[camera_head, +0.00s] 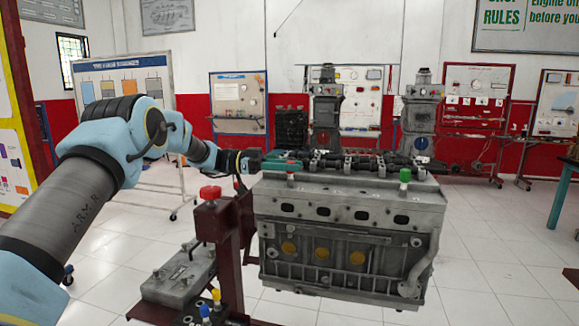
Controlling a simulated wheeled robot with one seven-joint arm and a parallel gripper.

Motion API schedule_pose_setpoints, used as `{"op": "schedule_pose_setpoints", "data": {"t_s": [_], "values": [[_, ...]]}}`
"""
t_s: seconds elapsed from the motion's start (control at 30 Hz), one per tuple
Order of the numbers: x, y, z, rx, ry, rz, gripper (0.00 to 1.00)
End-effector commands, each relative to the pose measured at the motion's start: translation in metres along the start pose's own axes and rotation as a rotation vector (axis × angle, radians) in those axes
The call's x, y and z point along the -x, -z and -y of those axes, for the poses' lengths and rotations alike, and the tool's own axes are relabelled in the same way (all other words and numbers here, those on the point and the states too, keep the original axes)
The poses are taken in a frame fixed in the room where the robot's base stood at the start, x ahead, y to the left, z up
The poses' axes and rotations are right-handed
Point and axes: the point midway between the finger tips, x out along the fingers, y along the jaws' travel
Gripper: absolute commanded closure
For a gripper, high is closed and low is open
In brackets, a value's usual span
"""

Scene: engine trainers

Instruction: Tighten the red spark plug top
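My arm reaches in from the left.
A larger red knob (210,192) tops the maroon stand (229,250) left of the engine. A green top (404,176) stands at the engine's right. Yellow (216,295) and blue (205,310) tops sit low at front.

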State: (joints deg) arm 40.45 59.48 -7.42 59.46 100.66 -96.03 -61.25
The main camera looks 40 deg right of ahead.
Motion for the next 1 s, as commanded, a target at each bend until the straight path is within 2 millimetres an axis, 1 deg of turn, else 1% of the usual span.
{"op": "schedule_pose_setpoints", "data": {"t_s": [0.03, 0.23, 0.27, 0.3, 0.53, 0.63, 0.9, 1.0], "values": [[-0.001, 0.001, 0.0, -0.001, -0.001, -0.002, 0.66], [-0.001, 0.001, 0.0, -0.001, 0.0, -0.001, 0.44], [-0.001, 0.001, 0.0, -0.001, 0.0, -0.001, 0.4], [-0.001, 0.001, 0.0, -0.001, 0.0, -0.001, 0.39], [0.001, 0.0, 0.0, -0.001, 0.001, -0.001, 0.39], [0.008, -0.002, 0.001, -0.001, 0.002, 0.0, 0.39], [0.051, -0.003, 0.0, -0.003, 0.002, 0.0, 0.39], [0.064, -0.002, 0.001, -0.002, 0.002, 0.0, 0.39]]}}
